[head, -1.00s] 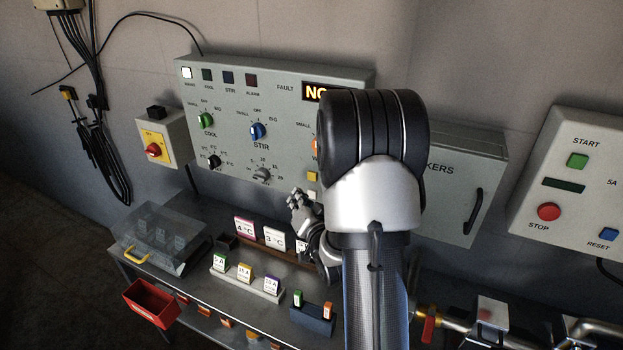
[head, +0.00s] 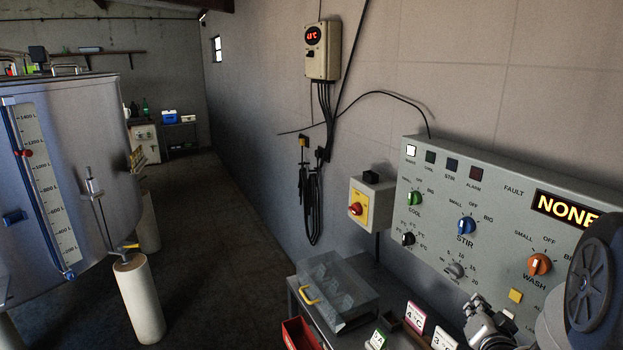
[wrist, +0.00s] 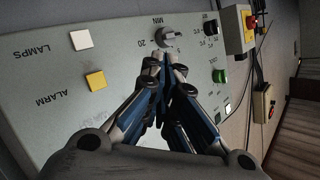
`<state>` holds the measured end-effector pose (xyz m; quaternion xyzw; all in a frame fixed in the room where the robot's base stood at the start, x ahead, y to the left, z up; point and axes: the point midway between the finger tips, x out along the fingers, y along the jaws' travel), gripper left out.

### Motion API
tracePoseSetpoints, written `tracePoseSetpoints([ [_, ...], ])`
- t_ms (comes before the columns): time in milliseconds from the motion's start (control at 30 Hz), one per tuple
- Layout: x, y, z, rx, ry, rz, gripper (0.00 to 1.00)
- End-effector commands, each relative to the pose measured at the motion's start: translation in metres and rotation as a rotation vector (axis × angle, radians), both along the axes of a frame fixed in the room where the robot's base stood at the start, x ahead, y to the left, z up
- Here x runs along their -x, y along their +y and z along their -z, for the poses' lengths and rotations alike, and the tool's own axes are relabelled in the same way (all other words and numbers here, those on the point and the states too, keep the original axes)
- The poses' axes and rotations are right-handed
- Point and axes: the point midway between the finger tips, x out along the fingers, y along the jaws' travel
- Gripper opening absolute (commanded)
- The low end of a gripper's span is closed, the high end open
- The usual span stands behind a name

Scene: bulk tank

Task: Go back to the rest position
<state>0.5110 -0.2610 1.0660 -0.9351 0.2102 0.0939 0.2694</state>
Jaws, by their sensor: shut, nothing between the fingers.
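My gripper (head: 486,316) is at the lower right of the head view, in front of the lower part of the grey control panel (head: 508,200). In the wrist view my gripper (wrist: 166,58) has its fingertips together and nothing between them. The tips appear just below the grey minute knob (wrist: 172,38) in that picture; I cannot tell whether they touch it. The panel's display reads NONE. The orange wash knob (head: 540,264), blue stir knob (head: 466,226) and green cool knob (head: 414,198) show on the panel. My arm hides the panel's lower right corner.
Below the panel is a bench with a clear-lidded box (head: 338,290), a red bin (head: 300,333) and upright cards (head: 415,318). A yellow switch box (head: 370,202) is on the wall. A large steel tank (head: 85,180) stands at left. The floor (head: 225,240) between is clear.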

Motion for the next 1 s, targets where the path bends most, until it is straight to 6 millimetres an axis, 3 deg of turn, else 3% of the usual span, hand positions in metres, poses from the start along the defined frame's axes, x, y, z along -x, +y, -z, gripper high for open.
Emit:
tracePoseSetpoints([
  [33,-0.001,0.019,-0.017,0.031,0.049,-0.028,0.00],
  [167,0.015,0.066,-0.037,0.092,0.231,-0.100,0.00],
  [267,0.040,0.104,-0.051,0.129,0.365,-0.166,0.00],
  [367,0.076,0.143,-0.061,0.157,0.494,-0.248,0.00],
  [600,0.187,0.224,-0.071,0.208,0.763,-0.497,0.00],
  [700,0.228,0.243,-0.071,0.222,0.840,-0.588,0.00],
  [800,0.255,0.255,-0.070,0.230,0.891,-0.651,0.00],
  [900,0.268,0.259,-0.069,0.233,0.917,-0.680,0.00],
  [1000,0.269,0.259,-0.069,0.233,0.918,-0.682,0.00],
])
